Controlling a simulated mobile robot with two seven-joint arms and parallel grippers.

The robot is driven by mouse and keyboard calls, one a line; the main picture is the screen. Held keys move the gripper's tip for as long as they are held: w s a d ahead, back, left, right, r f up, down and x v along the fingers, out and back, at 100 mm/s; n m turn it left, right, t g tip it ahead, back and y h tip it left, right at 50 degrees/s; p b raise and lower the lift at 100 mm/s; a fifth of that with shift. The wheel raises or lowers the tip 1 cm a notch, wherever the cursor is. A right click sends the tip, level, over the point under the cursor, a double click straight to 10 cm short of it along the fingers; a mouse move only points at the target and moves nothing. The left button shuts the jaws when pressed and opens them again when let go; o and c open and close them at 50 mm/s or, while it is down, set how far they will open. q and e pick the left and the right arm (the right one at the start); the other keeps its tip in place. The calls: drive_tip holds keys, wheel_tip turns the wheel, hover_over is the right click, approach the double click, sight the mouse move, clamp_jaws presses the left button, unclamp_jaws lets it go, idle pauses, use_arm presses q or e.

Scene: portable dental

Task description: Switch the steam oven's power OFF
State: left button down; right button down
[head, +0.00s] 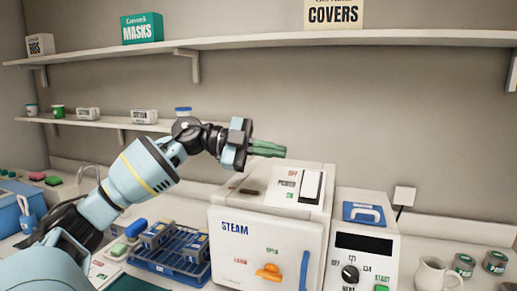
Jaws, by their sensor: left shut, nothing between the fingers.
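The white steam oven (225,255), marked STEAM, stands on the counter at the lower middle. Its sloped top panel carries a white power rocker switch (311,186) in a dark frame, with OFF lettered by its upper end and ON by its lower end. I cannot tell which end is pressed in. My left gripper (284,150) is shut and empty, its green fingers pointing right. In the picture it is above and left of the switch, apart from it. My right gripper is not in view.
The oven front has an orange knob (268,272) and a blue handle (305,272). A white unit with a dial (350,274) stands to the right. A blue rack (170,261) is at left. Shelves (250,42) run along the wall behind.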

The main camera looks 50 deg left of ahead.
use_arm(q)
drive_tip(key=shift+v, duration=1.9)
drive_tip(key=shift+w+a+r, duration=0.1)
drive_tip(key=shift+w+r, duration=0.05)
